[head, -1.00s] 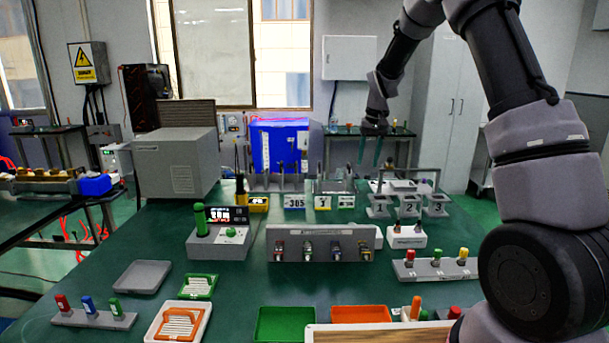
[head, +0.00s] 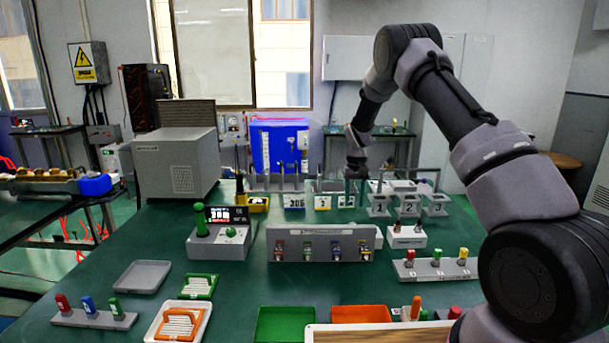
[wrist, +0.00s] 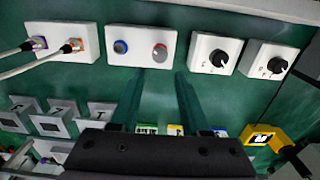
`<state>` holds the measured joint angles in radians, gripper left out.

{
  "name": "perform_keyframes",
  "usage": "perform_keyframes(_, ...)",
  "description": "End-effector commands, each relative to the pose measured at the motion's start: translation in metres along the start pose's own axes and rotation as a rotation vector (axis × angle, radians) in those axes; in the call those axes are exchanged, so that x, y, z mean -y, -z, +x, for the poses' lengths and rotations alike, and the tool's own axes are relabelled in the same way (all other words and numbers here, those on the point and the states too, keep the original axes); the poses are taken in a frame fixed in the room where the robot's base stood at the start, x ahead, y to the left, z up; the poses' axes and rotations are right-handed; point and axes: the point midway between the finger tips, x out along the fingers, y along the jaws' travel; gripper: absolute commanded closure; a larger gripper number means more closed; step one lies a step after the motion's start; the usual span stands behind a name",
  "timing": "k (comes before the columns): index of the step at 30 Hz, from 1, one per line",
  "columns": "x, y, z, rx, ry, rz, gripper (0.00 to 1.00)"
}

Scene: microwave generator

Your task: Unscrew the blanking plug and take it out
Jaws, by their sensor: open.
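My gripper (head: 356,192) hangs at the back of the green bench, its teal fingers pointing down beside the numbered grey stands. In the wrist view my gripper (wrist: 164,82) is open and empty, its two fingers spread. I cannot tell for sure which part is the blanking plug. The fingers are apart from both parts. The head view does not show these parts clearly.
In the wrist view, a white box with two plugged cables (wrist: 72,46) and two boxes with black knobs (wrist: 219,58) flank it. Numbered stands (head: 408,208), card signs (head: 294,201) and a yellow-and-black device (head: 257,203) stand nearby.

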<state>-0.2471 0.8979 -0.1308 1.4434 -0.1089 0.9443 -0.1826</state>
Motion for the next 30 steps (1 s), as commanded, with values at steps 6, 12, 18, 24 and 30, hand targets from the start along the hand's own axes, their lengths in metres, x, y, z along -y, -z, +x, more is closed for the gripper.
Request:
perform_keyframes(6, 0.000, 0.000, 0.009, 0.002, 0.000, 0.000, 0.54)
perform_keyframes(12, 0.000, -0.001, 0.035, 0.003, 0.000, 0.000, 0.54)
perform_keyframes(18, 0.000, 0.000, 0.063, 0.001, -0.001, -0.001, 0.54)
perform_keyframes(24, 0.000, 0.000, 0.082, 0.000, 0.000, 0.000, 0.54)
perform_keyframes(30, 0.000, 0.000, 0.090, 0.000, 0.000, 0.001, 0.54)
